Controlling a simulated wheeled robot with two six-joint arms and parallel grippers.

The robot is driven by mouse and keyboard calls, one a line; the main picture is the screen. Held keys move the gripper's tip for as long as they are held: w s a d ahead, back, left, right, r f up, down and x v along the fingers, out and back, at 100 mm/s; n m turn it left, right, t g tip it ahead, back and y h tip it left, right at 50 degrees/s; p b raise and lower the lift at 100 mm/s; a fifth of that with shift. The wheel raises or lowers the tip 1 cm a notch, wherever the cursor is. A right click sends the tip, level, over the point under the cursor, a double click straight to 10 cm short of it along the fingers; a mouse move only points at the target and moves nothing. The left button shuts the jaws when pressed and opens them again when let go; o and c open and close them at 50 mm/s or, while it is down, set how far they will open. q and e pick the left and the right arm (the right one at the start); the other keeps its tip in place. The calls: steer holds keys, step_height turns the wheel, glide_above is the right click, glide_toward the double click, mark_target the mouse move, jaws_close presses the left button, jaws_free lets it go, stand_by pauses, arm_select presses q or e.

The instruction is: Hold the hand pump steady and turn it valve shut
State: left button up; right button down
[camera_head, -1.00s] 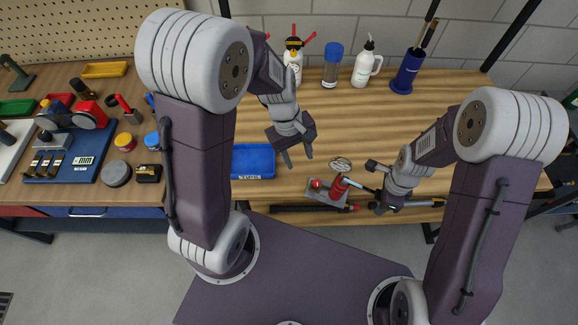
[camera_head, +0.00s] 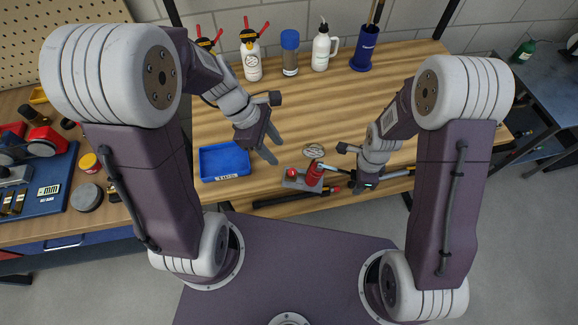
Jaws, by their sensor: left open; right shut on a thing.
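The hand pump is a grey base plate (camera_head: 299,183) with an upright red cylinder (camera_head: 314,177), near the front edge of the wooden bench. A small red round knob (camera_head: 291,173), which looks like the valve, sits at the left end of its base. A thin pale lever (camera_head: 335,169) runs right from the cylinder's top to my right gripper (camera_head: 356,187). My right gripper is shut on the lever's end, though its fingers are partly hidden. My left gripper (camera_head: 276,152) is open and empty, above and slightly left of the knob, apart from the pump.
A blue tray (camera_head: 205,178) lies left of the pump. A coiled ring (camera_head: 314,150) lies just behind it. A dark rod (camera_head: 290,200) lies along the front edge. Bottles (camera_head: 320,48) and a blue holder (camera_head: 363,50) stand at the back. The bench middle is clear.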

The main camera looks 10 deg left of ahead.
mark_target(292, 172)
arm_select(q)
steer(key=x, duration=1.1)
steer(key=shift+f, duration=0.4)
jaws_close()
